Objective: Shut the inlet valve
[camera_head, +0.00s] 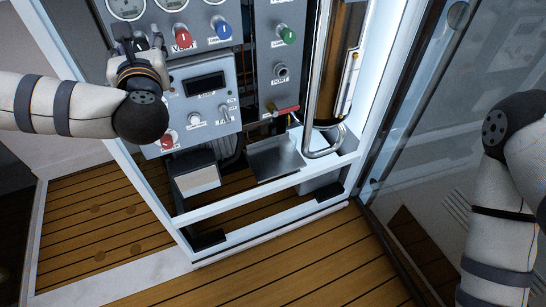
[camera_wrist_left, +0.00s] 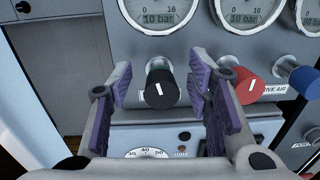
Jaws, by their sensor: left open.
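My left gripper (camera_head: 140,42) is at the upper left of the grey panel, with its fingers pointing at the panel. In the left wrist view the gripper (camera_wrist_left: 160,78) is open, with purple pads on either side of a black knob (camera_wrist_left: 162,84). The knob's white mark stands nearly upright, and a gap shows on each side of it. Its label is hidden, so I cannot tell whether it is the inlet valve. A red knob (camera_head: 182,38) and a blue knob (camera_head: 222,28) sit to its right. My right gripper is out of frame.
Round gauges (camera_wrist_left: 158,14) sit above the knobs. A box with a dark display (camera_head: 206,84) is below. A green knob (camera_head: 288,36) and a vertical metal pipe (camera_head: 314,70) are farther right. The white cabinet frame (camera_head: 270,208) and glass door (camera_head: 430,130) border the space.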

